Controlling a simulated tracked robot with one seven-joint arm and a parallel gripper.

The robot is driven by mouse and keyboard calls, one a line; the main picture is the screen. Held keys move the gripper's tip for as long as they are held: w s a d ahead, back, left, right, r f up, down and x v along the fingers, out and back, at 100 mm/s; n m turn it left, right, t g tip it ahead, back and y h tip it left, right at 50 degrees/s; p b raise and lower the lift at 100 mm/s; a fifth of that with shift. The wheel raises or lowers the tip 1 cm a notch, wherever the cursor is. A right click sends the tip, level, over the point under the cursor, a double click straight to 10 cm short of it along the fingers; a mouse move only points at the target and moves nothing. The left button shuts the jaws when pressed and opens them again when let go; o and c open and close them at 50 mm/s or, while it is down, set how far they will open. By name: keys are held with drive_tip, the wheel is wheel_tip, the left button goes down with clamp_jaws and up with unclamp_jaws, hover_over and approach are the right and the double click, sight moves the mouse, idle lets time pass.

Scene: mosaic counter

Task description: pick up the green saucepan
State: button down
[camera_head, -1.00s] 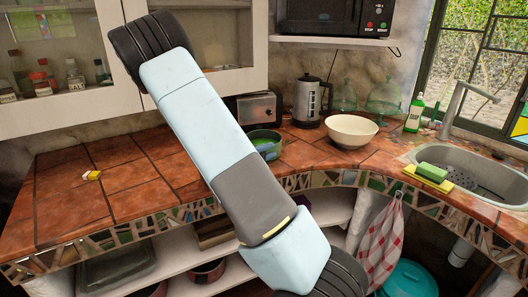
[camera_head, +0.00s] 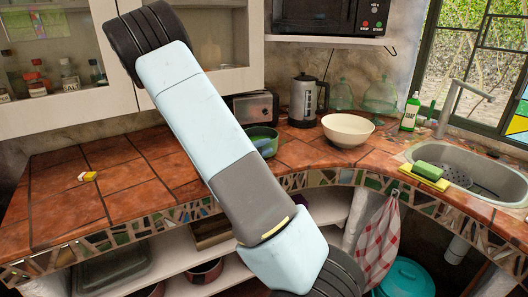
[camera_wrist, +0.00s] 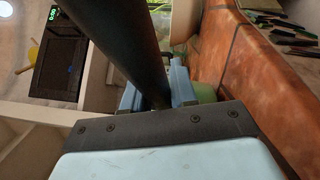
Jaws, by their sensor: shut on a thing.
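The green saucepan (camera_head: 263,140) is at the back of the tiled counter, in front of the toaster, partly hidden behind my arm in the head view. In the wrist view a bit of its green side (camera_wrist: 206,93) shows beside the right finger. A long dark handle crosses the wrist view from the top down between my fingers. My gripper (camera_wrist: 156,98) is shut on this handle. I cannot tell clearly whether the pan's base touches the counter.
A toaster (camera_head: 255,107) and a kettle (camera_head: 306,100) stand behind the pan. A cream bowl (camera_head: 347,131) is to its right. A microwave (camera_head: 331,15) is on the shelf above. A small yellow item (camera_head: 88,176) lies on the otherwise clear left counter.

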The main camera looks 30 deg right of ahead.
drive_tip(key=s+a+r, duration=0.2)
drive_tip(key=s+r, duration=0.3)
drive_tip(key=s, duration=0.1)
drive_tip(key=s+a+r, duration=0.3)
drive_tip(key=s+r, duration=0.3)
drive_tip(key=s, duration=0.1)
drive_tip(key=shift+a+r, duration=0.25)
drive_tip(key=shift+r, duration=0.05)
drive_tip(key=c, duration=1.5)
unclamp_jaws()
clamp_jaws()
drive_tip(key=shift+d, duration=0.1)
